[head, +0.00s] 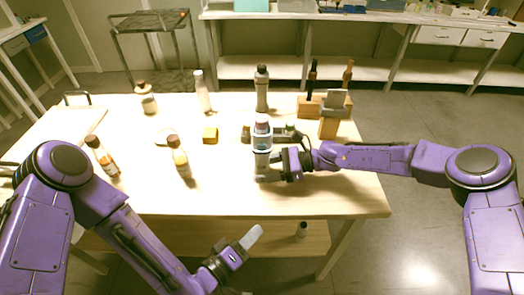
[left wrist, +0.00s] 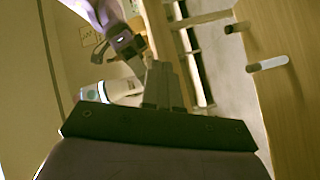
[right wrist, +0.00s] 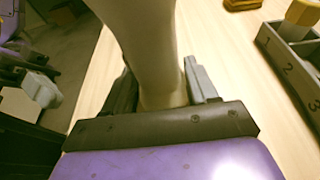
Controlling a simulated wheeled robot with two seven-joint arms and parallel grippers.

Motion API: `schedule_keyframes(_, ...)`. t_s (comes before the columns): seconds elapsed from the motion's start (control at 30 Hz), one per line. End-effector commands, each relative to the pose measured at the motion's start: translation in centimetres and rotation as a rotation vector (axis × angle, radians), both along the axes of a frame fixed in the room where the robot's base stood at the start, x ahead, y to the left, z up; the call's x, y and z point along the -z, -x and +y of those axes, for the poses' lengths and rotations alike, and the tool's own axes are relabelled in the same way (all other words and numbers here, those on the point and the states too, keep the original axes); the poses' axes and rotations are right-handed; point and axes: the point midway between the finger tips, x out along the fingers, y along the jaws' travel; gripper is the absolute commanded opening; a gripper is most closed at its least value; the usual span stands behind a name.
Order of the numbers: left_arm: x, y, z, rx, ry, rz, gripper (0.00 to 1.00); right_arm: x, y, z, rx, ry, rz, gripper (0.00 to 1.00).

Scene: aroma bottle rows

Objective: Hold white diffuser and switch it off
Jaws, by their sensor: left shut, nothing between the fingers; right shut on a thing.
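The white diffuser (head: 262,165) stands upright near the front right of the table, with a pale blue band near its top. My right gripper (head: 284,163) is shut on its body from the right. In the right wrist view the diffuser (right wrist: 148,45) fills the space between the fingers (right wrist: 160,95). My left gripper (head: 250,238) is shut and empty, in front of the table's front edge and apart from the diffuser. In the left wrist view the diffuser (left wrist: 122,89) lies beyond the shut left fingers (left wrist: 163,85), showing a teal ring. Its switch cannot be made out.
Amber-liquid bottles (head: 178,158) (head: 102,157), a white bottle (head: 203,92) and a grey bottle (head: 262,90) stand on the table (head: 340,195). A yellow block (head: 210,135) and a numbered box (right wrist: 283,62) are near the diffuser. The table's front right is clear.

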Motion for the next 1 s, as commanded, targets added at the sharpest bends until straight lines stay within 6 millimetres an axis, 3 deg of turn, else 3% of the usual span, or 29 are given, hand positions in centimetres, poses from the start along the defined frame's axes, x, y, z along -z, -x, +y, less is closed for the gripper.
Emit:
schedule_keyframes(0.1,-6.1,-1.7,-1.4,0.005,0.185,-0.170,0.00,0.2,0.0,-0.1,-0.001,0.002,0.001,0.41)
schedule_keyframes(0.2,-10.3,-2.4,-1.8,0.010,0.308,-0.287,0.00,0.2,0.0,-0.1,-0.001,0.002,0.001,0.41)
schedule_keyframes(0.33,-13.6,-2.6,-1.7,0.016,0.405,-0.384,0.00,0.2,0.0,-0.1,0.000,0.002,0.002,0.41)
schedule_keyframes(0.57,-14.7,-3.8,-1.7,0.021,0.437,-0.421,0.00,0.2,0.1,-0.1,0.000,0.002,0.002,0.41)
schedule_keyframes(1.0,-14.6,-10.5,-1.7,0.022,0.434,-0.417,0.00,0.2,0.1,-0.1,0.000,0.002,0.002,0.41)
